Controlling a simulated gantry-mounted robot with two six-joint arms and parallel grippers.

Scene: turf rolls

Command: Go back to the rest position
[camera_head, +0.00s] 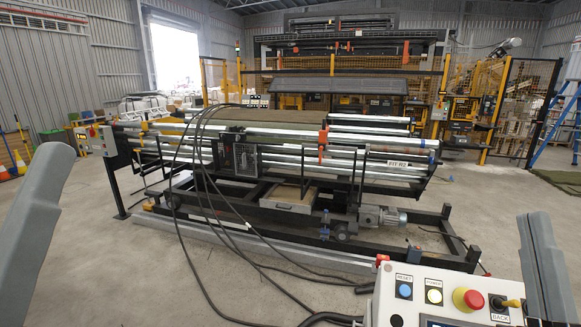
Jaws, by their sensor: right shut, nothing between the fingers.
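My right arm (545,262) comes in at the lower right edge as a grey link with a dark inner side. The control panel (450,284) at the bottom right has a blue button, a yellow button and a red emergency knob.
A long roller machine (300,145) on a black frame fills the middle. Black cables (205,195) hang over it and run across the floor to the panel. Yellow fencing (490,110) stands behind; a blue ladder (560,120) is at right. The concrete floor (100,260) at lower left is clear.

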